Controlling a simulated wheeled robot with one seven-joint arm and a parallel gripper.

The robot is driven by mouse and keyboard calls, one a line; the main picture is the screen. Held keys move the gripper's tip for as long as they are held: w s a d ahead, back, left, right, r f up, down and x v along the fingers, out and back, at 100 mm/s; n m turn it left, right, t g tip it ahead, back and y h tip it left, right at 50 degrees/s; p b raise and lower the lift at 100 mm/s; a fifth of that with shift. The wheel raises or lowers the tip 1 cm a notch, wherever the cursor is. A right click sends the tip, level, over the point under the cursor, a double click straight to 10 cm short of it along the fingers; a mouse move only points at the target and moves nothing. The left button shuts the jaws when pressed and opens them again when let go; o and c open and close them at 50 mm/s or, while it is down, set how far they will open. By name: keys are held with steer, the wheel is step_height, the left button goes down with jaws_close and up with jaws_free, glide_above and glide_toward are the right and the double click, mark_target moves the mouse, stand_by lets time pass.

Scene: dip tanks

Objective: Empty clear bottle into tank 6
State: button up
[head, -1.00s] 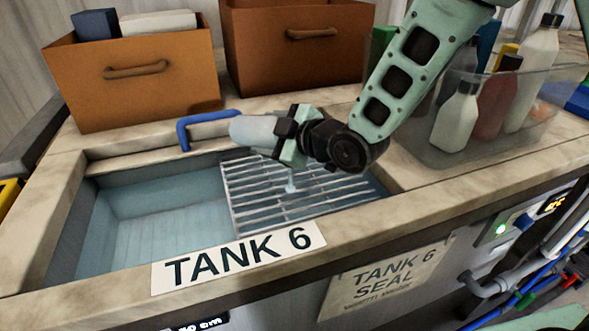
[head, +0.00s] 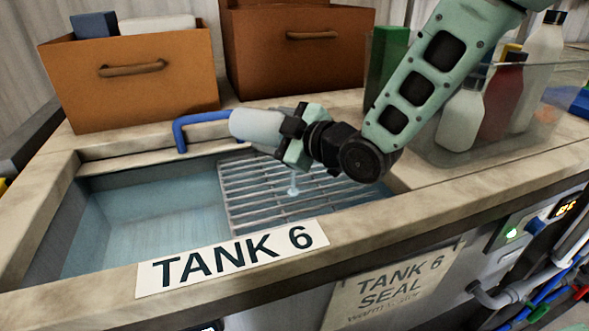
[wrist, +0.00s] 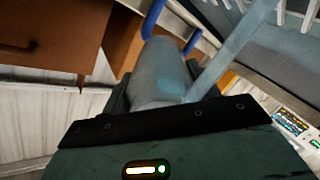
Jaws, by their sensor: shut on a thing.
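The clear bottle (head: 254,125), pale and whitish, lies tilted in my gripper (head: 291,133), its broad end to the left. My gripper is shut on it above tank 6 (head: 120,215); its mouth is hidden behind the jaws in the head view. A thin pale stream (head: 293,180) falls below the gripper onto the metal grating (head: 255,195) in the tank's right part. In the wrist view the bottle (wrist: 162,75) sits between the jaws, with a pale blue stream (wrist: 232,52) beside it. Bluish liquid shows in the tank. The TANK 6 label (head: 232,258) is on the front rim.
A blue pipe (head: 180,135) bends over the tank's back rim. Two brown boxes (head: 135,85) (head: 290,50) stand behind. A clear bin (head: 430,150) with several bottles stands right of the tank, close to my arm.

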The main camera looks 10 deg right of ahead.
mark_target(275, 113)
steer(key=shift+s+r+t+y+b, duration=0.15)
steer(key=shift+t+y+b, duration=0.45)
steer(key=shift+b, duration=1.55)
steer(key=shift+s+d+r+t+y+b, duration=0.15)
steer(key=shift+r+t+y+b, duration=0.45)
steer(key=shift+r+b, duration=1.1)
steer(key=shift+s+d+r+t+y+b, duration=0.15)
steer(key=shift+r+t+y+b, duration=0.45)
steer(key=shift+r+b, duration=1.05)
steer(key=shift+f+b, duration=0.25)
steer(key=shift+b, duration=0.45)
steer(key=shift+s+d+r+t+y+b, duration=0.15)
steer(key=shift+r+t+b, duration=0.25)
steer(key=shift+b, duration=0.55)
steer(key=shift+d+r+t+y+b, duration=0.1)
steer(key=shift+r+t+y+b, duration=0.3)
steer(key=shift+b, duration=0.55)
steer(key=shift+s+d+r+t+y+b, duration=0.1)
steer(key=shift+r+t+y+b, duration=0.1)
steer(key=shift+r+b, duration=0.35)
steer(key=shift+s+r+t+y+b, duration=0.1)
steer(key=shift+r+t+b, duration=0.1)
steer(key=shift+r+b, duration=0.35)
